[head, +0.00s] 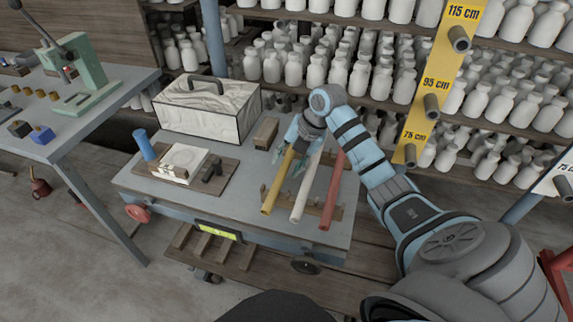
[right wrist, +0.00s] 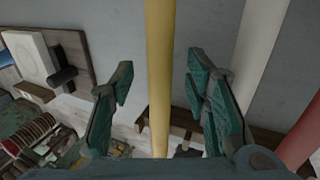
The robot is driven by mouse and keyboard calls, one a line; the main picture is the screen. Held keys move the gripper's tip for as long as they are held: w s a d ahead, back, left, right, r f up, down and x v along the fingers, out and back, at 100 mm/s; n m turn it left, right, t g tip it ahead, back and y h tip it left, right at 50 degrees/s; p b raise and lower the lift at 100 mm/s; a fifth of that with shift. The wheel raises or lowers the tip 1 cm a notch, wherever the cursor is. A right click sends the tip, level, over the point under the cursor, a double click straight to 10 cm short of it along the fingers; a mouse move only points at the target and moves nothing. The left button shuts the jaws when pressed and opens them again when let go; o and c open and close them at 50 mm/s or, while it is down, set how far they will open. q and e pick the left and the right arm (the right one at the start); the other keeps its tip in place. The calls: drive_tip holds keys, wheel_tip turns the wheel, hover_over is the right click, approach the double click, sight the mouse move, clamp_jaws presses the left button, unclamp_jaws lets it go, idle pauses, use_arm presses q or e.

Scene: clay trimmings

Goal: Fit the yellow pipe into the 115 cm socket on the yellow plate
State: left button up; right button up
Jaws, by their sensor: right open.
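The yellow pipe (head: 276,187) lies on a wooden rack on the grey cart, left of a white and a red pipe. My right gripper (head: 298,163) is over the rack by the yellow pipe. In the right wrist view its green fingers stand open on either side of the yellow pipe (right wrist: 159,60), with gaps to it. The yellow plate (head: 424,87) stands upright at the right. The 115 cm socket (head: 460,40), a dark short tube, is its highest; the 95 cm and 75 cm sockets are below. My left gripper is not in view.
The white pipe (head: 306,188) and red pipe (head: 332,190) lie close to the right. A white box (head: 208,108), a blue cylinder (head: 144,145) and a board with a white block share the cart. Shelves of white bottles (head: 340,72) stand behind. A white plate (head: 552,182) is at far right.

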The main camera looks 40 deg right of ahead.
drive_tip(key=shift+s+r, duration=0.1)
clamp_jaws()
wheel_tip(320, 180, up, 13)
drive_tip(key=p, duration=0.3)
wheel_tip(320, 180, up, 7)
drive_tip(key=p, duration=0.7)
hover_over(288, 164)
drive_tip(key=shift+s, duration=0.1)
